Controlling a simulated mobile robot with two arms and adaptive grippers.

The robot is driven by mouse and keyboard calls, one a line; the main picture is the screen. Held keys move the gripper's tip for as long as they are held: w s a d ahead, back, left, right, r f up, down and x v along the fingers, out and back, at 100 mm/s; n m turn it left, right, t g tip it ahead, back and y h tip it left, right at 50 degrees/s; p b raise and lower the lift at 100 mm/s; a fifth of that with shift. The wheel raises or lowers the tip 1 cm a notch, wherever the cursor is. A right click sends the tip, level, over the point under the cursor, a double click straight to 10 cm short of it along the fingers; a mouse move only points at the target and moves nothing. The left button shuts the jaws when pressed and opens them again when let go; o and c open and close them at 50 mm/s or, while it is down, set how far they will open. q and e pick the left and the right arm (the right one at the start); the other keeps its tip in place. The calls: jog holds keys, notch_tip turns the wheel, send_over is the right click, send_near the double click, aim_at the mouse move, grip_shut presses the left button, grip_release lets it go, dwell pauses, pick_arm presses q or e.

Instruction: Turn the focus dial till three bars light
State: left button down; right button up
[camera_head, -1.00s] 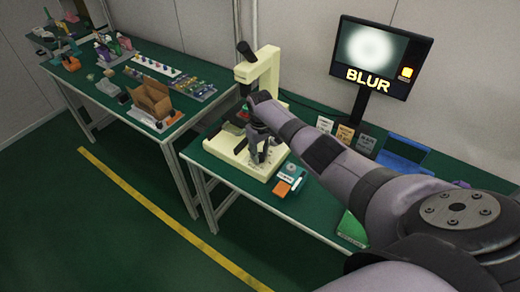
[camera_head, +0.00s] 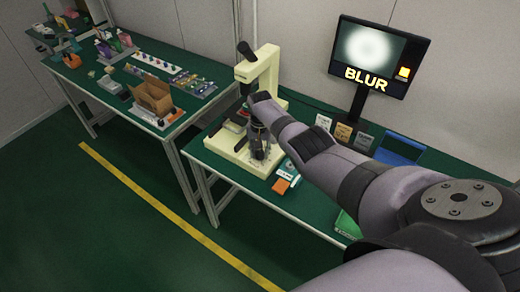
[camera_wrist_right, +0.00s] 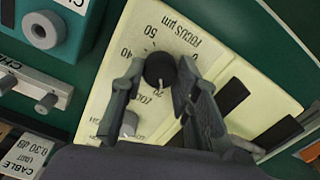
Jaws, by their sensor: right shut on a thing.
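The black focus dial (camera_wrist_right: 159,69) sits on a cream panel (camera_wrist_right: 215,52) marked "FOCUS µm" with a numbered scale. My right gripper (camera_wrist_right: 161,74) is shut on the dial, one finger on each side. In the head view my right gripper (camera_head: 259,148) is at the base of the cream microscope (camera_head: 268,68), and the dial is hidden there. The monitor (camera_head: 378,58) shows a blurred white disc, the word "BLUR" and a lit yellow-orange block at its right side; I cannot make out separate bars. My left gripper is not in view.
Small cards (camera_head: 343,132) and a blue tray (camera_head: 400,148) stand behind my arm. A second table (camera_head: 182,127) at the left holds a cardboard box (camera_head: 152,95) and several small parts.

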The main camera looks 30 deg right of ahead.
aim_at(260, 153)
jog(key=shift+w+r+m, duration=0.1)
jog(key=shift+m, duration=0.7)
jog(key=shift+d, duration=0.1)
jog(key=o, duration=1.2)
jog(key=shift+c, duration=0.2)
notch_tip(260, 153, up, 12)
